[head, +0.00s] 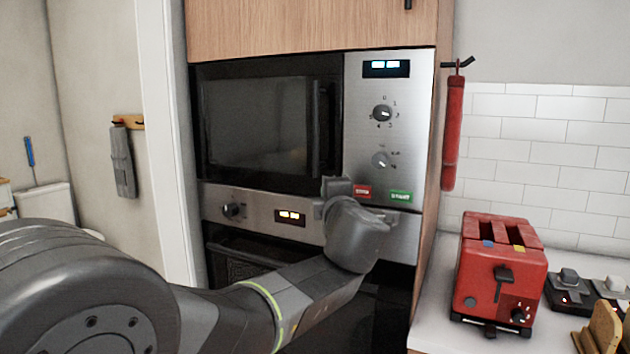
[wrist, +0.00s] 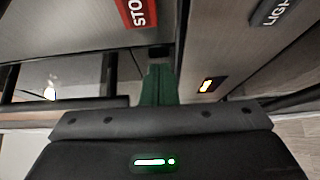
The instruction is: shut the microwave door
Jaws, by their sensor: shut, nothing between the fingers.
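The microwave (head: 388,150) is built into the wooden cabinet, with its control panel at the right. Its dark glass door (head: 255,120) looks flush with the front in the head view, and I see no gap along its edges. The dark vertical handle (head: 316,125) is at the door's right side. My gripper (wrist: 158,85) is shut and empty, its fingers pointing at the microwave front just below the red stop button (wrist: 135,12). Whether the fingertips touch the front I cannot tell. In the head view my wrist hides the fingers and the door's lower right corner.
An oven (head: 260,210) with a lit display sits directly below the microwave. A red toaster (head: 500,270) stands on the counter at the right. A grey towel (head: 123,160) hangs on the left wall.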

